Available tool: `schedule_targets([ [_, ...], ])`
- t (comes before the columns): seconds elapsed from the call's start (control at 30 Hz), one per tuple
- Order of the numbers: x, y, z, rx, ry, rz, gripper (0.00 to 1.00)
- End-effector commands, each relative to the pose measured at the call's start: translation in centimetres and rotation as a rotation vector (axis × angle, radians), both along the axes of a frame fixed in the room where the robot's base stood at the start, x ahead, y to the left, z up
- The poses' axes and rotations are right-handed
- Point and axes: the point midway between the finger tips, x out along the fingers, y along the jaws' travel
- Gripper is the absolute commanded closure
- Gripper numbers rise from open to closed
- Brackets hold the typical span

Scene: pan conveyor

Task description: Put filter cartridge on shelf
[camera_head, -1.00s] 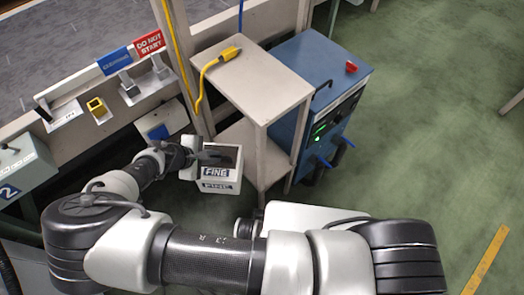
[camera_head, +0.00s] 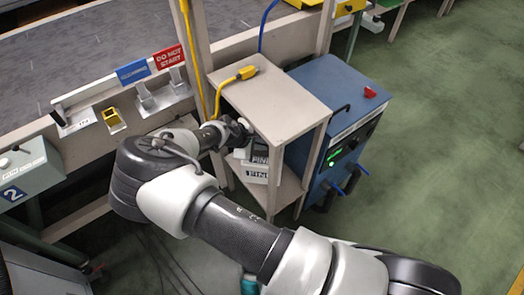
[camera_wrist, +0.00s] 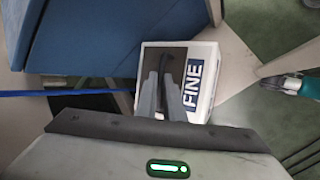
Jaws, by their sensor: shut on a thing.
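The filter cartridge (camera_head: 258,172) is a white box with a dark top panel and a label reading FINE. In the head view it is between the posts of the small shelf stand (camera_head: 272,95), under its top board and above or at the lower board (camera_head: 285,190); contact with that board I cannot tell. My gripper (camera_head: 243,128) reaches in from the left, partly hidden by my arm. In the wrist view my gripper (camera_wrist: 167,92) has its fingers close together over the dark panel of the cartridge (camera_wrist: 203,70), shut on it.
A blue machine (camera_head: 335,110) with a red knob stands right of the shelf. A yellow plug and cable (camera_head: 240,75) lie on the top board. Signs (camera_head: 165,58) and brackets line the conveyor edge at left. Green floor (camera_head: 440,130) at right is free.

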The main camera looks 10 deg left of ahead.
Motion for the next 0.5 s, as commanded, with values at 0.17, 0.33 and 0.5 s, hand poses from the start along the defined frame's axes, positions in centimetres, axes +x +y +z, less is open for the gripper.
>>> schedule_targets([
  [0.17, 0.4, -0.2, -1.3, -0.001, -0.003, 0.002, 1.00],
  [0.33, 0.4, -0.1, -3.2, 0.000, -0.004, 0.001, 1.00],
  [0.5, 0.4, -0.1, -3.3, 0.000, -0.004, 0.002, 1.00],
])
